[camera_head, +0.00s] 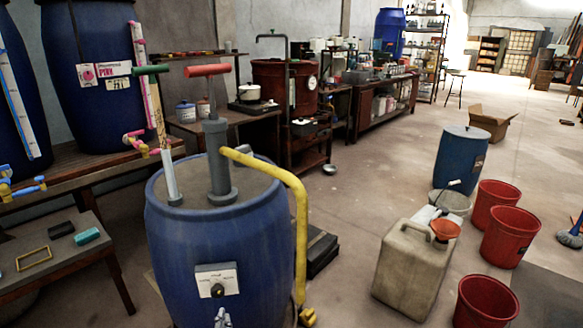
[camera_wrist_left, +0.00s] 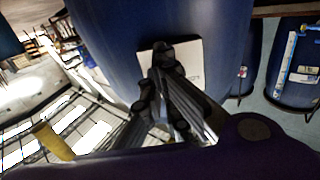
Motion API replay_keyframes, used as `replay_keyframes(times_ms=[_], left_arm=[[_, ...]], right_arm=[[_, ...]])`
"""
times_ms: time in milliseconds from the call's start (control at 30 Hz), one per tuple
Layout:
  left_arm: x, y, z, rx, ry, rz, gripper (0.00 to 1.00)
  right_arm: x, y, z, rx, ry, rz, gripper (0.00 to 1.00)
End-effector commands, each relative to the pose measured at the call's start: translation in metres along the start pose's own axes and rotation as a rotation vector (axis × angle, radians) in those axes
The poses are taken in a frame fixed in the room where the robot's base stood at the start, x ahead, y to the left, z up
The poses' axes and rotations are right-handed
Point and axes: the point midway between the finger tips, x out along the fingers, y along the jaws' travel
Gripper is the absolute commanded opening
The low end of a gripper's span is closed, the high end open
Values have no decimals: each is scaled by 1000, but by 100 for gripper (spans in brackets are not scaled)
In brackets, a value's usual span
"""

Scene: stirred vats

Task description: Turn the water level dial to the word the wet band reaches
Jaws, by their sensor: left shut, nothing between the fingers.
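A blue barrel (camera_head: 205,250) stands front left with a grey lid. On its front is a pale plate (camera_head: 231,276) with a dark round dial (camera_head: 217,290); its words are too small to read. My left gripper (camera_head: 222,316) shows at the bottom edge, just below the dial. It is shut and empty. In the left wrist view the fingers (camera_wrist_left: 164,58) overlap the pale plate (camera_wrist_left: 191,65) and hide part of it; contact cannot be told. My right gripper is out of view.
A red-handled pump (camera_head: 217,165) and a yellow hose (camera_head: 299,215) rise from the barrel lid. A wooden bench with blue tanks (camera_head: 90,75) stands at left. A jerrycan (camera_head: 408,270) and red buckets (camera_head: 510,238) stand at right. Open floor lies behind.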

Motion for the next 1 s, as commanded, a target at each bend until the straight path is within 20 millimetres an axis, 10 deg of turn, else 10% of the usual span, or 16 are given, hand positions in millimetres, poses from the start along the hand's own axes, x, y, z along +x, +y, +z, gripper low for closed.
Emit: replay_keyframes(times_ms=[567,1000], left_arm=[[-11,-5,12,-4,8,22,0],[-17,4,-7,-716,29,35,0]], right_arm=[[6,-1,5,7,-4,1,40],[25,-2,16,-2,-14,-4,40]])
